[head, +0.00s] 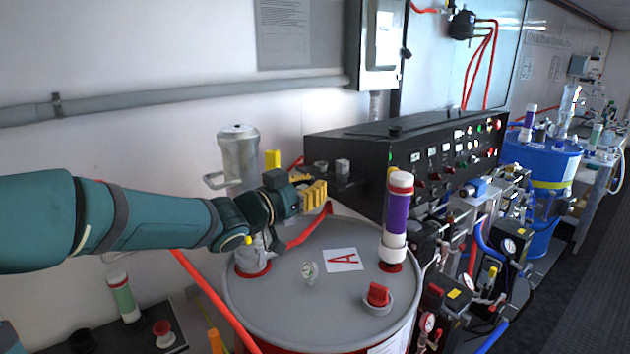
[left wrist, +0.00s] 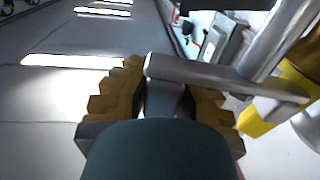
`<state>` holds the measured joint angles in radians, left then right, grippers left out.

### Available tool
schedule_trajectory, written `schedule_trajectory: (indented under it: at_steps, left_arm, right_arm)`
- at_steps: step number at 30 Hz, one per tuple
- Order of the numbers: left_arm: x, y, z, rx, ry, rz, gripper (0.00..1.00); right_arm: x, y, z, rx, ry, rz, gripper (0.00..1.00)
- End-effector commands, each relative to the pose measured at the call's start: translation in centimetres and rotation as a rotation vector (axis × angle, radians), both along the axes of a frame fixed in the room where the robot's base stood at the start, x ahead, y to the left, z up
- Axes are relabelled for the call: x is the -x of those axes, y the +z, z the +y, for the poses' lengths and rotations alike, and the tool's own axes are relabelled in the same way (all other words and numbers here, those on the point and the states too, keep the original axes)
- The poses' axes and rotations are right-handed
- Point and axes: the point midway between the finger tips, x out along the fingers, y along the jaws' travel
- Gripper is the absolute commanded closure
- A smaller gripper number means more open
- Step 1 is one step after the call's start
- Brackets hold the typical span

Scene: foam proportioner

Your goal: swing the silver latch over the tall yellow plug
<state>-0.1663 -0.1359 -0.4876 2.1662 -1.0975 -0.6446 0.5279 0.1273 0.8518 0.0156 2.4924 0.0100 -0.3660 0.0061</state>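My left gripper (head: 316,193) reaches in from the left above the grey drum lid. Its yellow fingers (left wrist: 168,98) stand apart in the left wrist view. A silver bar (left wrist: 225,79), apparently the latch, crosses just beyond the fingertips. Its rounded end lies over the gap; I cannot tell whether the fingers touch it. The bar runs right towards a yellow piece (left wrist: 270,115), apparently the plug, beside silver tubes. In the head view a yellow block (head: 272,160) shows behind my gripper; I cannot tell whether it is the same piece. The latch is not clear there. My right gripper is out of view.
The grey drum (head: 300,290) marked A carries a purple and white cylinder (head: 397,215) and a red cap (head: 378,295). A black control panel (head: 430,150) stands behind to the right. A metal canister (head: 239,158) stands by the wall. Red hoses pass near my arm.

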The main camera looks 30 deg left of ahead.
Motion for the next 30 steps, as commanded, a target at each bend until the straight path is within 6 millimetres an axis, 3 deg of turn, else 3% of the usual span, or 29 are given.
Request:
schedule_trajectory:
  at_steps: [7, 15, 26, 29, 30]
  left_arm:
    - [0.2, -0.4, 0.3, 0.002, 0.003, 0.007, 1.00]
    - [0.9, -0.2, 0.4, 0.002, -0.114, 0.010, 1.00]
    - [1.0, -0.3, 0.4, 0.004, -0.130, 0.009, 1.00]
    - [1.0, -0.3, 0.4, 0.004, -0.130, 0.008, 0.71]
    - [1.0, -0.3, 0.3, 0.003, -0.131, 0.008, 0.57]
  right_arm:
    - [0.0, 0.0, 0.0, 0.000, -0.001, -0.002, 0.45]
    - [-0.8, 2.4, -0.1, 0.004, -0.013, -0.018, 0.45]
    - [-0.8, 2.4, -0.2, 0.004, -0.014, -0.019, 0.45]
    - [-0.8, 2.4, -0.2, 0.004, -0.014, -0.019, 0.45]
    - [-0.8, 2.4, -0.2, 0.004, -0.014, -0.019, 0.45]
